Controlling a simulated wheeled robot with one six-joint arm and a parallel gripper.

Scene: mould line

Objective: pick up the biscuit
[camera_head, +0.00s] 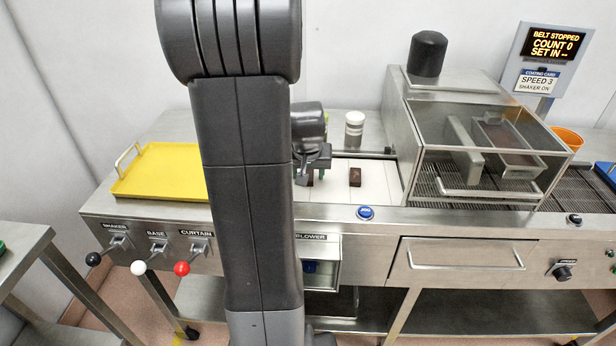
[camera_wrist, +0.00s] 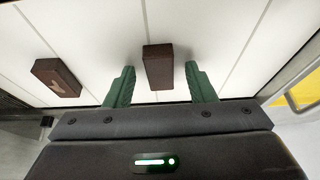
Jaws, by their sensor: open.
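A dark brown block-shaped biscuit (camera_wrist: 158,67) lies on the white belt between my gripper's two green fingers (camera_wrist: 160,86) in the wrist view. The fingers are apart, with a gap on each side of the biscuit. In the head view my gripper (camera_head: 312,178) is low over the belt and partly hides this biscuit (camera_head: 310,176). A second brown biscuit (camera_head: 355,176) with a paler mark on top lies to the right in the head view. It also shows at the left of the wrist view (camera_wrist: 57,78).
The white belt (camera_head: 378,180) runs right into a clear-walled coating machine (camera_head: 490,150). A white-capped jar (camera_head: 354,130) stands behind the belt. A yellow tray (camera_head: 160,172) lies at left. A blue button (camera_head: 366,213) is on the front edge.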

